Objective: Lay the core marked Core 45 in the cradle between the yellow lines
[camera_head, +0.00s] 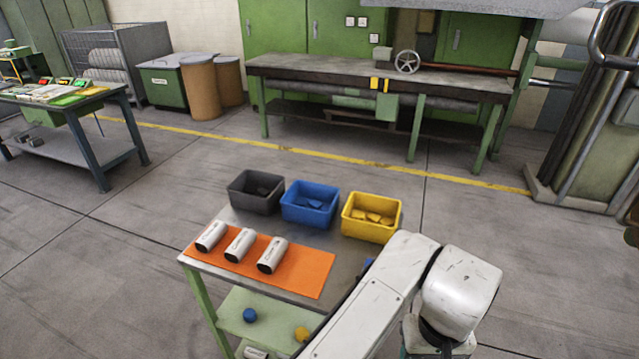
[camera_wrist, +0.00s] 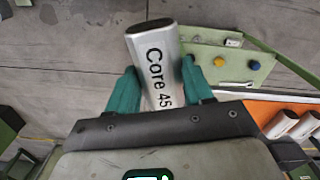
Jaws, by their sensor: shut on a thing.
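My gripper (camera_wrist: 159,72) shows in the wrist view with its two green fingers shut on a silver-white core (camera_wrist: 150,48) marked "Core 45". The core lies lengthways between the fingers, its far end sticking out beyond the fingertips and its near end hidden by the gripper body. It is held in the air, above the floor. The head view shows my arm at the front right, but not the gripper or this core. Two yellow marks (camera_head: 380,84) show on the front edge of the long green bench (camera_head: 300,68) at the back. I cannot make out a cradle between them.
Three other cores (camera_head: 239,245) lie on an orange mat (camera_head: 310,279) on the near table. Behind them stand black (camera_head: 256,191), blue (camera_head: 309,204) and yellow (camera_head: 371,217) bins. A blue ball (camera_head: 250,315) and a yellow ball (camera_head: 301,334) are on the lower shelf. Open floor separates table and bench.

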